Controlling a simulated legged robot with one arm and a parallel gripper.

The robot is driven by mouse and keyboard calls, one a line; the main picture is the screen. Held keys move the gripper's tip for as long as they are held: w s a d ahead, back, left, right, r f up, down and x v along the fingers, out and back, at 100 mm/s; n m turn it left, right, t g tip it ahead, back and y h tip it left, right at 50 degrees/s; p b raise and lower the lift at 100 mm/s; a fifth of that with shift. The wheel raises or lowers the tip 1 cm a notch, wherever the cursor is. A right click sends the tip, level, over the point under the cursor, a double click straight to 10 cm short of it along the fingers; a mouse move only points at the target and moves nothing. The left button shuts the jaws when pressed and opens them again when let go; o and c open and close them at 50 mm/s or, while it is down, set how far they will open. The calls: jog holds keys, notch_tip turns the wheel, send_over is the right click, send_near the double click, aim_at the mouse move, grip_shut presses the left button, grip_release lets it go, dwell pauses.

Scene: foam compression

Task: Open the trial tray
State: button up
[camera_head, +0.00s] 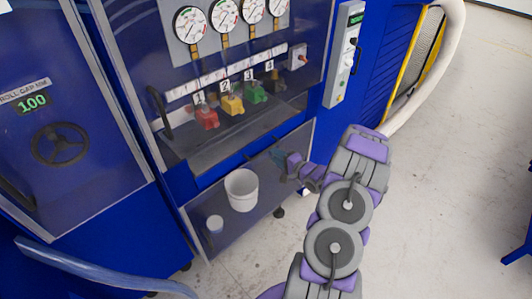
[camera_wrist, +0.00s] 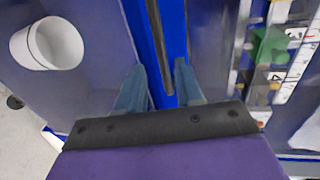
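My gripper (camera_head: 280,157) is at the front of the blue machine, at the seam between the valve section and the lower clear panel (camera_head: 218,222). In the wrist view its two blue-grey fingers (camera_wrist: 162,88) are apart, with a dark bar (camera_wrist: 157,40) running between them over a blue strip. The bar looks like a handle or edge; I cannot tell if the fingers touch it. No part is labelled as the trial tray, so I cannot tell which part it is.
Numbered valves in red (camera_head: 206,118), yellow (camera_head: 232,105) and green (camera_head: 256,93) sit above my gripper, under several gauges (camera_head: 224,15). A blue door with a handwheel (camera_head: 60,145) is at left. A white hose (camera_head: 438,75) curves at right. Floor (camera_head: 450,170) at right is clear.

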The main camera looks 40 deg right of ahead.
aim_at(266, 151)
jog(key=b+x, duration=0.1)
jog(key=x, duration=0.6)
jog(key=shift+s+a, duration=0.1)
jog(key=shift+c, duration=0.2)
grip_shut()
jog(key=shift+s+f, duration=0.1)
